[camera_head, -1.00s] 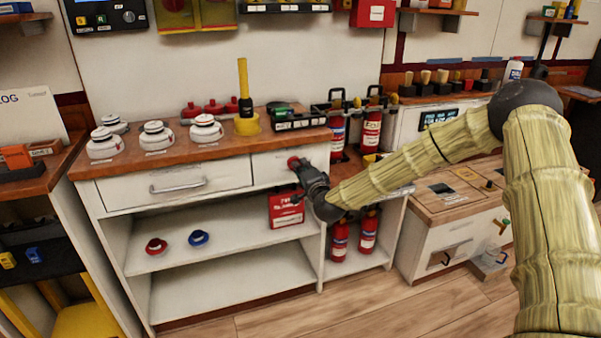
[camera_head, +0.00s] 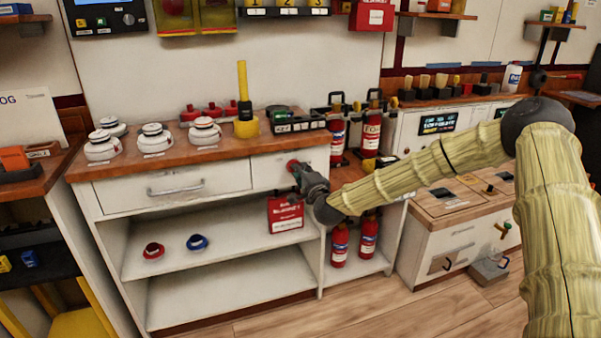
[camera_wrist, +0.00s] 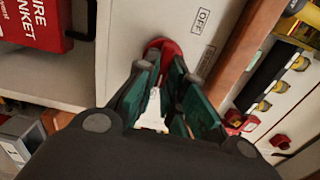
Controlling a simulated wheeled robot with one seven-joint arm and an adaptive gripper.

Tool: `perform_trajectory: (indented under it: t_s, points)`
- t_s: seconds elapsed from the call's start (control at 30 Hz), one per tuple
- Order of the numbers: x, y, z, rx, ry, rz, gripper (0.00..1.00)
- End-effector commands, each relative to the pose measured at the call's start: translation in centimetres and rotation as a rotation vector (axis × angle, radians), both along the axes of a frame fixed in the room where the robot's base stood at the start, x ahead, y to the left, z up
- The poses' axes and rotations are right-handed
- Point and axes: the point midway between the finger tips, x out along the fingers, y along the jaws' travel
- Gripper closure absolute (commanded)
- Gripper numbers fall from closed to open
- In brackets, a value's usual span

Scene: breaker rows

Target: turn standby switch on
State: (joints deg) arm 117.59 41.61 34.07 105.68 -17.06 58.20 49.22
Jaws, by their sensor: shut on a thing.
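A red knob (camera_head: 292,165) sits on the white front panel (camera_head: 270,172) at the right end of the cabinet, just under the wooden top. It also shows in the wrist view (camera_wrist: 161,45), with a label reading OFF (camera_wrist: 200,20) beside it. A second small label (camera_wrist: 207,61) is too unclear to read. My gripper (camera_head: 300,173) is at the panel, its green-padded fingers (camera_wrist: 163,75) closed around the knob. The fingers hide part of the knob, and I cannot tell which setting it points to.
A red fire blanket pack (camera_head: 285,214) hangs just below my gripper. Fire extinguishers (camera_head: 340,243) stand on the lower shelf to the right. A drawer handle (camera_head: 177,188) juts out at left. White detectors (camera_head: 156,138) and a yellow post (camera_head: 244,98) stand on top.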

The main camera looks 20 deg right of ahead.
Motion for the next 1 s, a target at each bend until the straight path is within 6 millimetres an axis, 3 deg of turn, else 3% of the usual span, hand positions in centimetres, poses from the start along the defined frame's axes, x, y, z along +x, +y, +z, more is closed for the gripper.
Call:
perform_trajectory:
  t_s: [0.03,0.13,0.57,1.0]
  points:
    - [0.0,-0.2,-0.2,0.001,0.002,-0.003,0.86]
    - [0.0,-0.1,-0.2,0.0,0.002,-0.002,0.68]
    - [-0.6,0.0,-0.1,0.0,0.001,0.001,0.68]
    - [-7.9,-0.3,-0.1,0.001,0.001,0.0,0.68]
